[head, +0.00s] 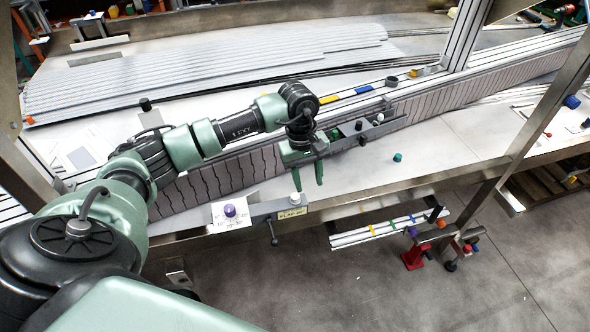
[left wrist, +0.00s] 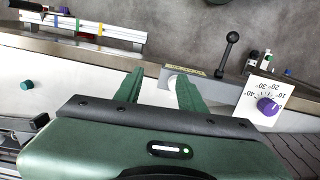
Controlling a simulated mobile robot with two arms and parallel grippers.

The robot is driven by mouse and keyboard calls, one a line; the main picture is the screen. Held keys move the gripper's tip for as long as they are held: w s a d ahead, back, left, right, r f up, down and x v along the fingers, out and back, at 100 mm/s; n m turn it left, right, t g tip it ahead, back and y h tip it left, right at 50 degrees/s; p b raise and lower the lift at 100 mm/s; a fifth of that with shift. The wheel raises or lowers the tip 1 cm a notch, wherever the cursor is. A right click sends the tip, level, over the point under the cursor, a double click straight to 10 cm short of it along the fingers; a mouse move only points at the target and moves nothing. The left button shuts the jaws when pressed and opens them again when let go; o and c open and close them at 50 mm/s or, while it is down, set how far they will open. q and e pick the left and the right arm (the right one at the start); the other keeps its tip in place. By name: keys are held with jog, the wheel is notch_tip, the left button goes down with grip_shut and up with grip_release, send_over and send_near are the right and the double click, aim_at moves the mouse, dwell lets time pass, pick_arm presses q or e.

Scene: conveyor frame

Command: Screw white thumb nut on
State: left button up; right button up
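The white thumb nut (head: 295,198) sits at the grey bracket (head: 268,211) on the front edge of the conveyor frame. Whether it is on a thread there I cannot tell. My left gripper (head: 308,182) is open, with its two green fingers pointing down just above and to the right of the nut. In the left wrist view, the white nut (left wrist: 172,82) shows beside and partly behind the right finger of the left gripper (left wrist: 158,74), and nothing is clasped between the fingers. My right gripper is not in view.
A purple knob (head: 230,210) on an angle-scale card and a black lever (head: 273,230) flank the bracket. A grey tray (head: 352,137) with small parts lies behind the gripper.

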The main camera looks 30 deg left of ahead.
aim_at(295, 196)
pick_arm(q)
jog(key=shift+y, duration=0.8)
jog(key=a, duration=0.4)
jog(key=shift+s+r, duration=0.15)
notch_tip(295, 196, down, 8)
jog(key=b, duration=0.4)
jog(key=shift+d+f+b, duration=0.1)
jog(key=shift+f+b, duration=0.1)
jog(key=shift+b, duration=0.1)
jog(key=shift+r, duration=0.1)
grip_shut()
grip_release()
